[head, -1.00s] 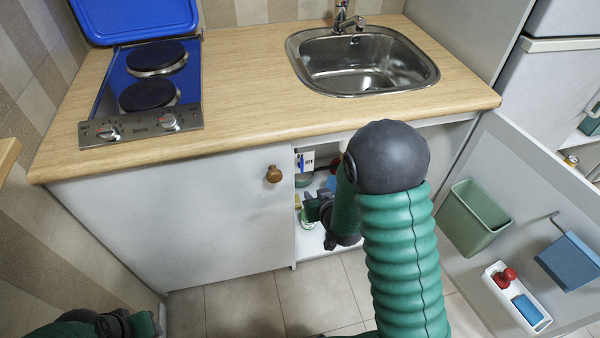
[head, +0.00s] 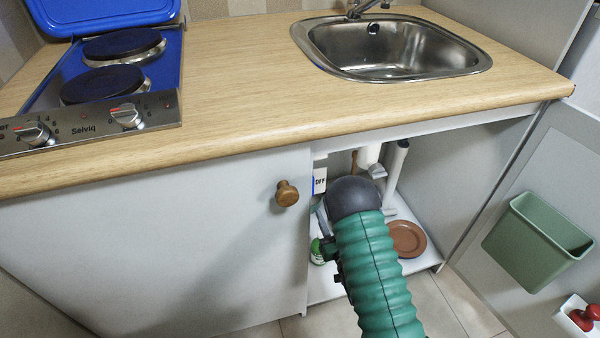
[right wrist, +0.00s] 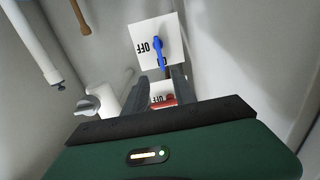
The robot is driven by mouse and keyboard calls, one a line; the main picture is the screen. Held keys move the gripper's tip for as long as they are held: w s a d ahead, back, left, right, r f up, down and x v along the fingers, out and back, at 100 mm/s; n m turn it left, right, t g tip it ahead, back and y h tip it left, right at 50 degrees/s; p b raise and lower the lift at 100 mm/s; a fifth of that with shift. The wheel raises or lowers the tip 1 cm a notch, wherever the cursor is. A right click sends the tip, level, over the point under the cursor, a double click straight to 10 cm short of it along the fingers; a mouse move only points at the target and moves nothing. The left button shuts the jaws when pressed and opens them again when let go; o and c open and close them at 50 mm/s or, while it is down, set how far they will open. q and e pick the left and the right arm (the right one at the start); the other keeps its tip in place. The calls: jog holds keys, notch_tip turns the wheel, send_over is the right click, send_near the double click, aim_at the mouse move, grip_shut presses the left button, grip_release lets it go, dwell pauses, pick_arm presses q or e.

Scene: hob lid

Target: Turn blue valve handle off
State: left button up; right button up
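The blue valve handle (right wrist: 159,50) shows in the right wrist view on a white plate (right wrist: 172,27) marked OFF. It lies roughly lengthwise in that picture, its lower end over another marking. My right gripper (right wrist: 163,80) has its two fingers apart, with nothing between the tips, and points toward the plate, short of the blue handle. A red handle (right wrist: 163,102) on a second OFF plate shows between the fingers. In the head view, my right arm reaches into the open cabinet and hides the blue handle; part of an OFF plate (head: 319,182) shows beside it. My left gripper is out of view.
The closed cabinet door (head: 200,230) with a wooden knob (head: 287,194) is left of my arm. A brown plate (head: 406,238) lies on the cabinet shelf. The open door at right carries a green bin (head: 538,242). White pipes (head: 398,165) hang below the sink.

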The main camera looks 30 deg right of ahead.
jog(key=b+x, duration=0.7)
jog(key=x, duration=1)
jog(key=shift+a, duration=0.2)
jog(key=shift+w+r, duration=0.1)
jog(key=shift+r, duration=0.05)
grip_shut()
